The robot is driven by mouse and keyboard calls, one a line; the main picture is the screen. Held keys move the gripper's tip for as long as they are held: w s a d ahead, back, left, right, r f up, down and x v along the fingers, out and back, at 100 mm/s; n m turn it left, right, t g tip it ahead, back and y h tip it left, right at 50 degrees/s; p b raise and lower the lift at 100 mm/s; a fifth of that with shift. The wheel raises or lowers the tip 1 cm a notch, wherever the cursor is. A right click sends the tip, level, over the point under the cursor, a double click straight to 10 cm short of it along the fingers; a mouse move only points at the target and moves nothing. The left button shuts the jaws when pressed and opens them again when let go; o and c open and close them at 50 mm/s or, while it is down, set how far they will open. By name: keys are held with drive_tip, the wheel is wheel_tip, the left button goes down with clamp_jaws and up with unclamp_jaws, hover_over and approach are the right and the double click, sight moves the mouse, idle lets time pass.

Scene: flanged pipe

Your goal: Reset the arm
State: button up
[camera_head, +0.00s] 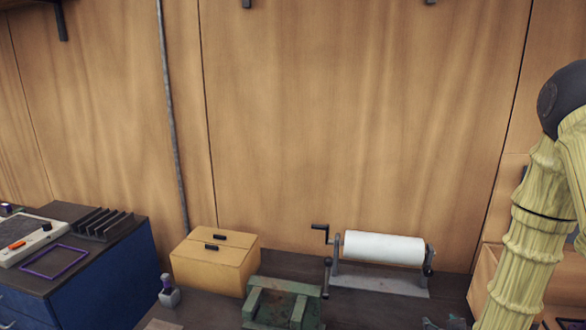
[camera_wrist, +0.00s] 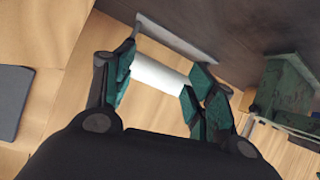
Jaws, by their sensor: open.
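My arm (camera_head: 533,240), pale yellow with a dark joint, rises along the right edge of the head view; my gripper is outside that view. In the wrist view my gripper (camera_wrist: 161,72) is open, its two dark green fingers spread apart. Nothing is clasped between them. A white roll (camera_wrist: 155,76) shows in the gap between the fingers, seemingly beyond them; its distance is hard to tell. I cannot make out a flanged pipe in either view.
The white roll (camera_head: 384,248) sits on a grey cranked stand (camera_head: 380,285) on the dark bench. A green metal fixture (camera_head: 283,302) and a yellow two-drawer box (camera_head: 215,262) stand left of it. A blue cabinet (camera_head: 110,275) is far left. Wooden wall (camera_head: 360,110) stands behind.

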drive_tip(key=s+a+f+g+y, duration=0.1)
drive_tip(key=s+a+f+g, duration=0.25)
drive_tip(key=s+f, duration=0.4)
drive_tip(key=s+a+f+g, duration=0.2)
drive_tip(key=s+a+f, duration=0.3)
drive_tip(key=s+f, duration=0.3)
drive_tip(key=s+a+f+g+y, duration=0.1)
drive_tip(key=s+a+f+g, duration=0.25)
drive_tip(key=s+f, duration=0.45)
drive_tip(key=s+a+f+g, duration=0.3)
drive_tip(key=s+a, duration=0.1)
drive_tip(key=s, duration=0.8)
wheel_tip(320, 180, down, 26)
drive_tip(key=b, duration=2.5)
drive_tip(key=shift+w+r+m+b, duration=0.25)
drive_tip(key=shift+w+m+b, duration=0.1)
drive_tip(key=shift+w+m, duration=0.1)
